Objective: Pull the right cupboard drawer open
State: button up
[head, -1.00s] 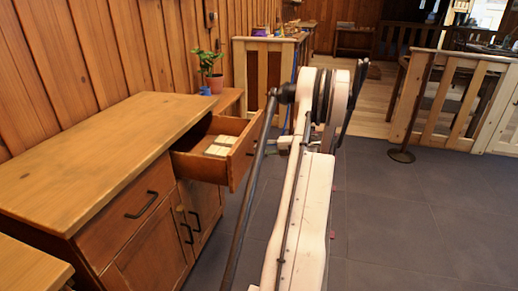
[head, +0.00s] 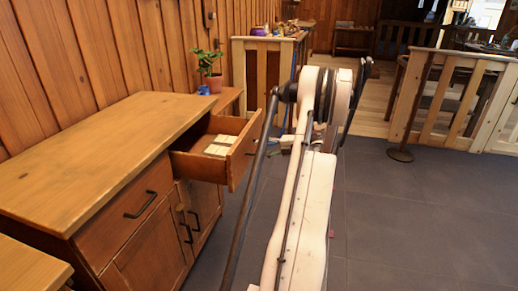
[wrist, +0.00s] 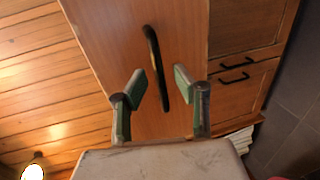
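The wooden cupboard (head: 90,145) stands along the left wall in the head view. Its right drawer (head: 197,167) is pulled out, with pale blocks (head: 217,146) inside. In the wrist view the drawer front (wrist: 100,40) is close, with a black bar handle (wrist: 151,48). My gripper (wrist: 160,85) is open, its green-padded fingers apart. The lower part of the handle shows between the fingertips, with gaps on both sides. I cannot tell how deep the fingers reach around it. In the head view my gripper is hidden behind my arm.
The cupboard's left drawer (head: 127,195) is shut, and the doors (head: 153,250) below are shut. A potted plant (head: 209,72) stands behind the cupboard.

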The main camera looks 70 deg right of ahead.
jog(key=a+v, duration=0.1)
jog(key=v, duration=0.9)
jog(key=shift+s+d, duration=0.4)
jog(key=shift+d, duration=0.1)
jog(key=shift+r, duration=0.1)
